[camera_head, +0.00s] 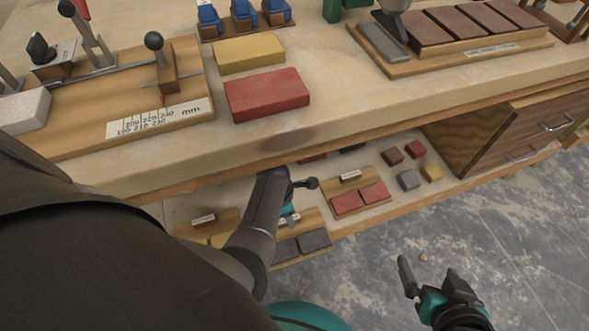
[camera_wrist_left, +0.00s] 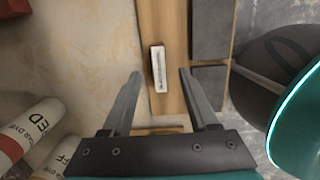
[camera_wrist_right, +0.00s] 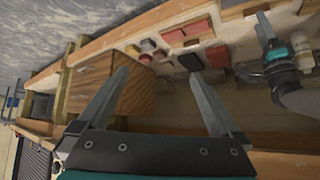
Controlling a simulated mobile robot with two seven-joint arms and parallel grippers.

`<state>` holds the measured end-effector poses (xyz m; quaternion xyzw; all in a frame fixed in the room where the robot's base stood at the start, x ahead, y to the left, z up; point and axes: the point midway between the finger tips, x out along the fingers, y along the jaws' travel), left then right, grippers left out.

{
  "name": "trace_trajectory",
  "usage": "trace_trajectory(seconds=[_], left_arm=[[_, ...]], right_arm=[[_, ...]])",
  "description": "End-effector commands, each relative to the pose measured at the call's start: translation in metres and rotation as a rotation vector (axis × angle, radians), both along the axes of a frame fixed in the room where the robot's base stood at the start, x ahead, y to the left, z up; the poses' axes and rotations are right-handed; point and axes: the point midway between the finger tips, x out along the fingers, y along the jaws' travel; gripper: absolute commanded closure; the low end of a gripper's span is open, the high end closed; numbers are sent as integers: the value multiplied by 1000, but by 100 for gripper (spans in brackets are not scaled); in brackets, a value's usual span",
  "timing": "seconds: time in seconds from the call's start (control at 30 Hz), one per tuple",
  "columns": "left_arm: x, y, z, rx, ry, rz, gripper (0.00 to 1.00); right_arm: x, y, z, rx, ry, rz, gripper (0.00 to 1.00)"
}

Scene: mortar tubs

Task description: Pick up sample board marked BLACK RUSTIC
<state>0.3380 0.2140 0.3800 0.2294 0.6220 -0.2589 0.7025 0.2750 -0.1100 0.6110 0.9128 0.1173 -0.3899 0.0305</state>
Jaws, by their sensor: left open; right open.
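A wooden sample board with two dark grey tiles (camera_head: 312,222) lies on the lower shelf, partly hidden by my left arm. It shows closely in the left wrist view (camera_wrist_left: 176,30), with its tiles on the right and a small white label block (camera_wrist_left: 158,70) on its left part. The label is too small to read, so I cannot confirm BLACK RUSTIC. My left gripper (camera_wrist_left: 160,72) is open and empty over this board, its fingers on either side of the label block in the picture. My right gripper (camera_head: 428,266) is open and empty, out over the floor.
Beside it on the shelf are a board with red tiles (camera_head: 372,186) and a partly hidden board with yellow (camera_head: 191,229). Several small loose blocks (camera_head: 409,180) lie near the drawer cabinet (camera_head: 500,125). The bench top (camera_head: 350,110) overhangs the shelf.

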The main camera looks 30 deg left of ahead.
Motion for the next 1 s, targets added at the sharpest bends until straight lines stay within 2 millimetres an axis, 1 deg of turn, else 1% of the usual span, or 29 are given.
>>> trace_trajectory(seconds=[0.13,0.5,1.0], left_arm=[[0,1,-5,1,1,0,40],[0,0,-15,0,1,0,40],[1,-1,-28,0,0,-1,40]], right_arm=[[5,11,-2,38,-72,13,0],[16,34,3,136,-255,33,0],[16,57,19,276,-491,35,0]])
